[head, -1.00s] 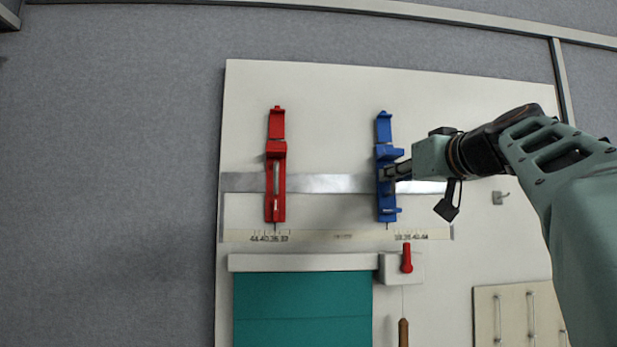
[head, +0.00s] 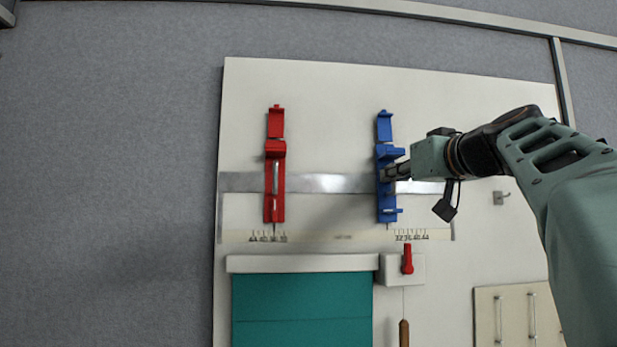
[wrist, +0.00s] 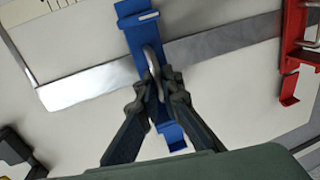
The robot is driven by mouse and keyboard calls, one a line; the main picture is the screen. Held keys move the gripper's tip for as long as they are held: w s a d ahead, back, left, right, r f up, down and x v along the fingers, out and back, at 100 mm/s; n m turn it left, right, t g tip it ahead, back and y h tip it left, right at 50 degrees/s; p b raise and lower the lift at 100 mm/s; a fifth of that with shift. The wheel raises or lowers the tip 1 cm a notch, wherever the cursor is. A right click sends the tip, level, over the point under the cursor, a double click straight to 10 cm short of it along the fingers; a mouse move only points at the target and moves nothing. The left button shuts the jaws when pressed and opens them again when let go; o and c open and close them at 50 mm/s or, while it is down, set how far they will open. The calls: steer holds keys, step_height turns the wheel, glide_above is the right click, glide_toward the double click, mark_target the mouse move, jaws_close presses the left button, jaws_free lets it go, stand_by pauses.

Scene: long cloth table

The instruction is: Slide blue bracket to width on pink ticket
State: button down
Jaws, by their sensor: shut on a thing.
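The blue bracket (head: 384,206) sits upright on the horizontal metal rail (head: 330,183), right of the rail's middle. Its lower tip is just left of the right-hand number scale (head: 411,235). My gripper (head: 388,174) reaches in from the right and is shut on the bracket's handle. In the wrist view my gripper's fingers (wrist: 155,92) close around the metal handle of the blue bracket (wrist: 143,40). No pink ticket shows in these frames.
A red bracket (head: 275,150) sits on the same rail to the left, with a number scale (head: 267,237) under it. The rail between the brackets is clear.

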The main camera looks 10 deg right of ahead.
steer(key=d, duration=0.5)
steer(key=shift+b, duration=0.3)
steer(key=c, duration=2.4)
jaws_free()
steer(key=s, duration=0.3)
steer(key=s+d, duration=0.1)
steer(key=s, duration=0.3)
steer(key=shift+s+d, duration=0.2)
